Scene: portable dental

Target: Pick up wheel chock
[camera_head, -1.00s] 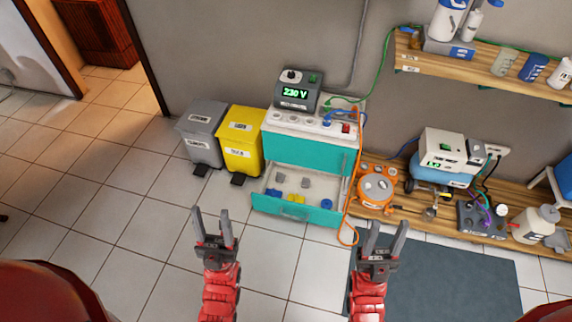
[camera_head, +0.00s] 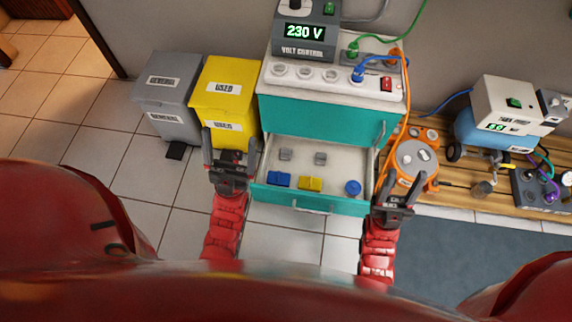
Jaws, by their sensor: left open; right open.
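An open drawer (camera_head: 335,168) of the teal cabinet holds several small items. They are a yellow block (camera_head: 310,184), a blue block (camera_head: 279,179), a round blue piece (camera_head: 352,188) and two small grey pieces (camera_head: 286,154) (camera_head: 320,158). I cannot tell for certain which one is the wheel chock. My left gripper (camera_head: 230,142) is open and empty, at the drawer's left side in the picture. My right gripper (camera_head: 401,181) is open and empty, by the drawer's right front corner. Neither gripper touches the small items.
The cabinet (camera_head: 325,118) carries a voltage unit (camera_head: 306,32) reading 230 V. Grey (camera_head: 168,100) and yellow (camera_head: 226,98) bins stand left of it. An orange cable (camera_head: 401,128) and an orange round device (camera_head: 413,166) are close on the right. A wooden shelf (camera_head: 470,190) holds a compressor (camera_head: 490,128).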

